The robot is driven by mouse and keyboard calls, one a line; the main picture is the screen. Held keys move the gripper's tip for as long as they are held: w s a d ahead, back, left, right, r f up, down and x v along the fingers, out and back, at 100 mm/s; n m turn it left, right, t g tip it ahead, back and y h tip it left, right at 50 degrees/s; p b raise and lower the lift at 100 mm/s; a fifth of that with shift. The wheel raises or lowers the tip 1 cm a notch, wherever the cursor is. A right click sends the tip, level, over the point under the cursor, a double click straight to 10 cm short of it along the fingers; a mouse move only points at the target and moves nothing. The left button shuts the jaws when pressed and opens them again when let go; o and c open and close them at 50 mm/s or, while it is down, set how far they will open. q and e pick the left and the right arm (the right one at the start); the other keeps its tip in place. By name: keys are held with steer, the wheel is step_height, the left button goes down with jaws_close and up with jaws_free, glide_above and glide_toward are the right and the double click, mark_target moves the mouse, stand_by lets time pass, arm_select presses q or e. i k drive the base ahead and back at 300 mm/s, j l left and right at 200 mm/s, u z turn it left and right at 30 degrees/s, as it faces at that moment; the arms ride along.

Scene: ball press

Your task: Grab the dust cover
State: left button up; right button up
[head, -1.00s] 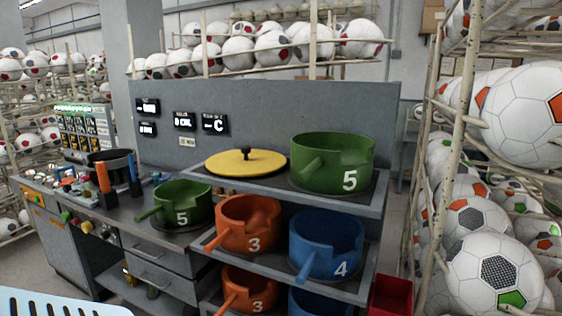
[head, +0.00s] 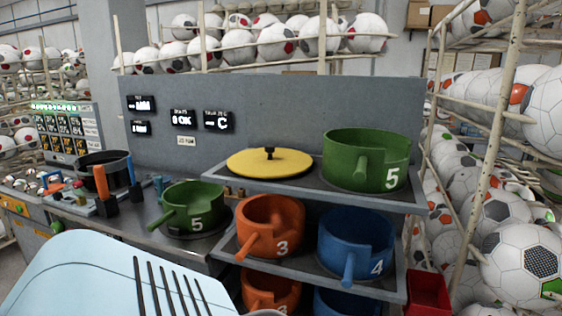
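The dust cover appears to be the round yellow lid (head: 268,162) with a black knob in its centre. It lies flat on the top grey shelf (head: 318,189), left of a large green pot marked 5 (head: 372,160). Nothing touches the knob. A pale blue slotted part, seemingly of my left arm, fills the lower left of the head view, in front of the bench and apart from the lid. Neither gripper's fingers show in the head view.
An orange pot marked 3 (head: 270,226) and a blue pot marked 4 (head: 355,244) stand on the shelf below. A smaller green pot marked 5 (head: 190,207) stands on the bench to the left. A red bin (head: 430,294) and ball racks are at the right.

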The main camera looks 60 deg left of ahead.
mark_target(269, 162)
steer(key=k+j+z, duration=0.35)
steer(key=k+j, duration=0.9)
